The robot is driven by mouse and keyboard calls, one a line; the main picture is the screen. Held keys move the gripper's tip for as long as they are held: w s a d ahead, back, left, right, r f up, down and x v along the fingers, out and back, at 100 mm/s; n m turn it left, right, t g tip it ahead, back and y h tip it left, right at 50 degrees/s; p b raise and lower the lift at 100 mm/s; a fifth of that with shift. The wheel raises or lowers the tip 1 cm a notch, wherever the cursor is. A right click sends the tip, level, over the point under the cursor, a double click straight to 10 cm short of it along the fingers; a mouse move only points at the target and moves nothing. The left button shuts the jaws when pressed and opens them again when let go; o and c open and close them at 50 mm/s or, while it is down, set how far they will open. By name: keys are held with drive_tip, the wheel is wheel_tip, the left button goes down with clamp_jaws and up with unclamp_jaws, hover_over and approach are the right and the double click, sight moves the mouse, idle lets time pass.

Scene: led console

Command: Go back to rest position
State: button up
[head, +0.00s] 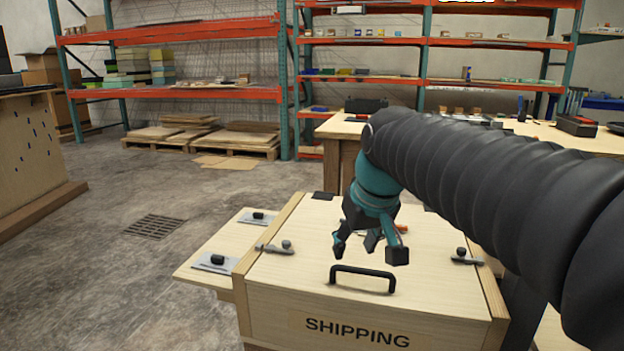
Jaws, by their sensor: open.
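My gripper (371,246) is open and empty. It hangs above the lid of a wooden box (290,308) labelled SHIPPING, just behind the black handle (363,271) on the lid. From this view I cannot tell how far above the lid the fingers are. My arm comes in from the right and hides part of the box's right side and the table behind. The lid looks closed, with a metal latch at its left (275,247) and another at its right (467,256).
A side shelf with two black-knobbed plates (215,263) adjoins the box's left. A wooden workbench (345,128) with tools stands behind. Orange shelving (180,93) and pallets (245,141) line the back. A wooden panel (30,150) stands at far left.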

drive_tip(key=s+d+f+m, duration=0.1)
drive_tip(key=s+d+f, duration=0.1)
drive_tip(key=s+f, duration=0.2)
drive_tip(key=s+d+f+m+h, duration=0.1)
drive_tip(key=s+d+f, duration=0.2)
drive_tip(key=s+f, duration=0.2)
drive_tip(key=s+d+f+m, duration=0.1)
drive_tip(key=s+d+f, duration=0.2)
drive_tip(key=s, duration=0.6)
drive_tip(key=shift+s+d+f+t, duration=0.25)
drive_tip(key=shift+f+t, duration=0.15)
drive_tip(key=shift+f, duration=0.25)
